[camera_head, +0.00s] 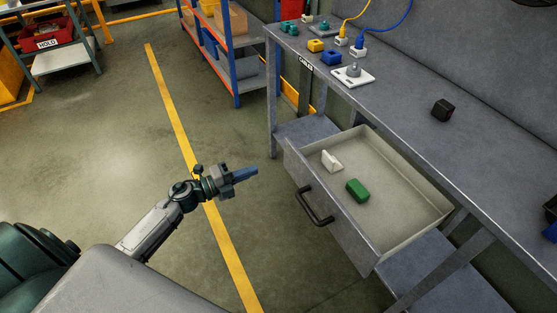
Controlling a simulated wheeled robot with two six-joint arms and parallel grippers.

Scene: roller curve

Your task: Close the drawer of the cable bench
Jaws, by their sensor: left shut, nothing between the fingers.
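The cable bench (400,120) is a long grey table along the right side. Its drawer (424,235) is pulled out towards me, with a pale interior and a dark bar handle (314,207) on its grey front. A white piece (331,161) and a green block (357,190) lie inside the drawer. My left gripper (254,172) is shut and empty over the floor, to the left of the drawer front and apart from the handle. My right gripper is not in view.
Blue, yellow and green connectors (331,58) and a white plate (352,76) lie at the bench's far end. A shelf rack (232,50) stands behind. The floor left of the drawer is clear, crossed by a yellow line (165,90).

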